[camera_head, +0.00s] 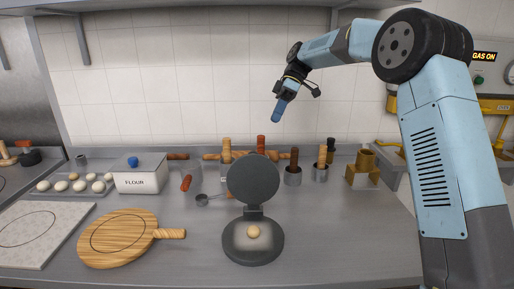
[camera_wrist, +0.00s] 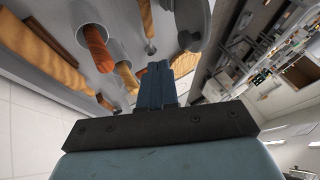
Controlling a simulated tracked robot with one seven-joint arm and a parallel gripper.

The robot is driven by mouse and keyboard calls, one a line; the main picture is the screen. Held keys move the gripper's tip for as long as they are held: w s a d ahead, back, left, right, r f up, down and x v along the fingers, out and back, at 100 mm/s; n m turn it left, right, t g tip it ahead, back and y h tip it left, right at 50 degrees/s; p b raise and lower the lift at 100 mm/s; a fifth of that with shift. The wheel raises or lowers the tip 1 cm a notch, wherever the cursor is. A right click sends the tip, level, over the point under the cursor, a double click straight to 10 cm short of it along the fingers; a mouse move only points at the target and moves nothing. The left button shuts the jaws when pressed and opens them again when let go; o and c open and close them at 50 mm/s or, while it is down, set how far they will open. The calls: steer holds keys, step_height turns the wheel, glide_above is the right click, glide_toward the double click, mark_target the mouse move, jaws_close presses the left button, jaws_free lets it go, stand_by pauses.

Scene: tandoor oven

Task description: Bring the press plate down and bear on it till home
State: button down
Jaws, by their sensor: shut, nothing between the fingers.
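The press stands on the steel counter in the head view. Its round dark upper press plate (camera_head: 253,179) is hinged open and stands nearly upright behind the lower plate (camera_head: 253,249). A pale dough ball (camera_head: 253,231) sits on the lower plate near its middle. My gripper (camera_head: 278,113) is shut and empty, pointing down, high above the counter behind and to the right of the press plate. It touches nothing. In the wrist view the blue fingers (camera_wrist: 155,85) are together.
Wooden-handled tools in holders (camera_head: 293,173) stand behind the press. A FLOUR box (camera_head: 139,173), a tray of dough balls (camera_head: 75,184) and a round wooden board (camera_head: 118,238) lie to the left. A brass weight-like object (camera_head: 363,172) stands at right. The counter right of the press is clear.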

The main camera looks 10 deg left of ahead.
steer(key=s+r+x, duration=0.1)
steer(key=s+x, duration=0.1)
steer(key=x, duration=1)
steer(key=shift+s+r+n+g, duration=0.2)
steer(key=shift+r+n+g, duration=0.1)
steer(key=shift+n, duration=0.1)
